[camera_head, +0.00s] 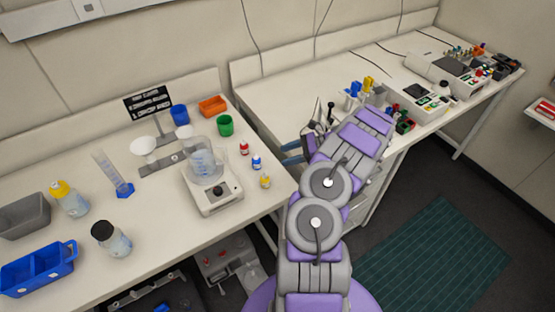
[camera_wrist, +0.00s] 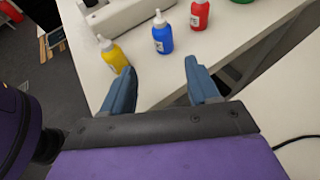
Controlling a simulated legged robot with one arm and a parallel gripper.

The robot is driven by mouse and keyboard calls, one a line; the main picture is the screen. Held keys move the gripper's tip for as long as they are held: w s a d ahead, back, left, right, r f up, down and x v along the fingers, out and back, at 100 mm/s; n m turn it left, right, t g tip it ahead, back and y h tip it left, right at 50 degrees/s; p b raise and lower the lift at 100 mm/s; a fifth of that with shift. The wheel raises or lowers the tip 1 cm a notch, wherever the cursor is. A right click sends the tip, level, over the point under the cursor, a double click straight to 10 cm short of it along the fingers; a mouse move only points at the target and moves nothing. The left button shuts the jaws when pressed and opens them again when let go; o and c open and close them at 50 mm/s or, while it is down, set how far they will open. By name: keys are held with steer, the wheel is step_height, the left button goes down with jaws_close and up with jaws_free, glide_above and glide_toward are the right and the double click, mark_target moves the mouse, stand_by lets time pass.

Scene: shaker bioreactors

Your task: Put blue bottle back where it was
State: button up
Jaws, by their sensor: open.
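The small blue bottle (camera_head: 256,163) with a white cap stands upright on the left bench, between a red bottle (camera_head: 244,148) and a yellow bottle (camera_head: 265,181). In the wrist view the blue bottle (camera_wrist: 162,34) stands beyond my gripper (camera_wrist: 158,78), roughly in line with the space between the fingers. My gripper is open and empty. The yellow bottle (camera_wrist: 113,55) is close behind the left fingertip, and the red bottle (camera_wrist: 199,14) is farther back to the right.
A hotplate stirrer (camera_head: 213,190) with a beaker (camera_head: 204,162) stands left of the small bottles. Green (camera_head: 225,125) and blue (camera_head: 180,115) cups and an orange bin (camera_head: 212,105) sit behind. A gap separates the two benches. The right bench (camera_head: 290,90) has clear room on its near left.

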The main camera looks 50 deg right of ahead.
steer(key=w+a+r+n+g+y, duration=0.2)
steer(key=w+a+r+n+g, duration=0.3)
steer(key=a+r, duration=0.6)
steer(key=s+a+r+n+g+h, duration=0.15)
steer(key=a+r+n, duration=0.25)
steer(key=a, duration=0.5)
steer(key=s+a+r+n+g, duration=0.2)
steer(key=a+r+n, duration=0.15)
steer(key=a, duration=0.65)
steer(key=s+a+r+n+g+h, duration=0.4)
steer(key=s+a+n, duration=0.4)
steer(key=s+a, duration=0.45)
steer(key=s+d+n+t+h, duration=0.1)
steer(key=s+d+n+h, duration=0.1)
steer(key=s, duration=0.5)
steer(key=s+d+n+h, duration=0.2)
steer(key=s+n+h, duration=0.2)
steer(key=s, duration=0.3)
steer(key=shift+s+d+f+t, duration=0.15)
steer(key=shift+s+f+t, duration=0.2)
steer(key=shift+f, duration=0.1)
